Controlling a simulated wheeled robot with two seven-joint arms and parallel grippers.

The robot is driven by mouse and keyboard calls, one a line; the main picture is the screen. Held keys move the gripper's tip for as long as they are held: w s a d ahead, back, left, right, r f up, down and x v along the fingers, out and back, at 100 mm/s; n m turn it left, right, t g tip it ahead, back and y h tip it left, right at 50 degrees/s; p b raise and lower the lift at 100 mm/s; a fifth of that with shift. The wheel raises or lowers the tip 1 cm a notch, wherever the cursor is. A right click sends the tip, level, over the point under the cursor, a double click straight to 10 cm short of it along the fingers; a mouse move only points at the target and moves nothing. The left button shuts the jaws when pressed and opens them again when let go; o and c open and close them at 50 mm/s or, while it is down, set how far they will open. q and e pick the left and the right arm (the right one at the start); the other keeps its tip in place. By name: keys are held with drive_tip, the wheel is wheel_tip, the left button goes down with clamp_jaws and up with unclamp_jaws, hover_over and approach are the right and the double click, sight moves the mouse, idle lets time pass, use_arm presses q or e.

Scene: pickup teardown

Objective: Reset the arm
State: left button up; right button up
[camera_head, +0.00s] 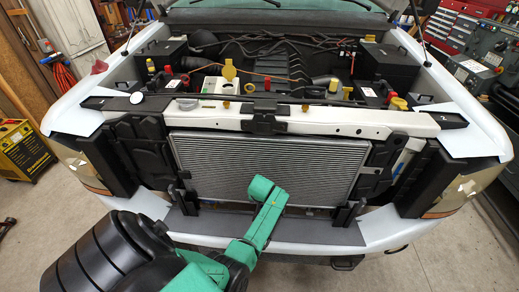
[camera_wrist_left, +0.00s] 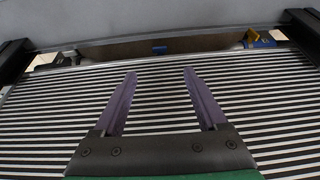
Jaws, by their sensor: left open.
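My left gripper (camera_wrist_left: 157,72) shows in the left wrist view, with its two purple fingers spread apart and nothing between them. Behind the fingers lie the fins of the radiator (camera_wrist_left: 260,105). In the head view the radiator (camera_head: 270,160) sits upright in the truck's front frame. My green and black left arm comes in from the lower left and ends in front of the radiator's lower part and the bumper. The gripper's fingers cannot be made out in the head view. My right arm and right gripper are in neither view.
The white bumper (camera_head: 310,233) with its dark top panel runs below the radiator. Black brackets stand at both radiator sides. The white crossbar (camera_head: 350,120) spans above. The engine bay is open. A yellow and black unit (camera_head: 24,150) stands left, red tool drawers (camera_head: 460,30) right.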

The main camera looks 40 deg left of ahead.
use_arm(q)
drive_tip(key=s+d+r+m+h, duration=0.3)
drive_tip(key=s+d+r+m, duration=0.6)
drive_tip(key=s+d+r, duration=0.6)
drive_tip(key=s+a+f+g+b, duration=0.2)
drive_tip(key=f+b, duration=0.5)
drive_tip(key=f, duration=2.4)
drive_tip(key=s+a+f+b, duration=0.3)
drive_tip(key=s+f+b, duration=0.1)
drive_tip(key=s+f, duration=1.4)
drive_tip(key=shift+a+f+m+g+b, duration=0.2)
drive_tip(key=shift+f+m+g+b, duration=0.15)
drive_tip(key=shift+f, duration=0.55)
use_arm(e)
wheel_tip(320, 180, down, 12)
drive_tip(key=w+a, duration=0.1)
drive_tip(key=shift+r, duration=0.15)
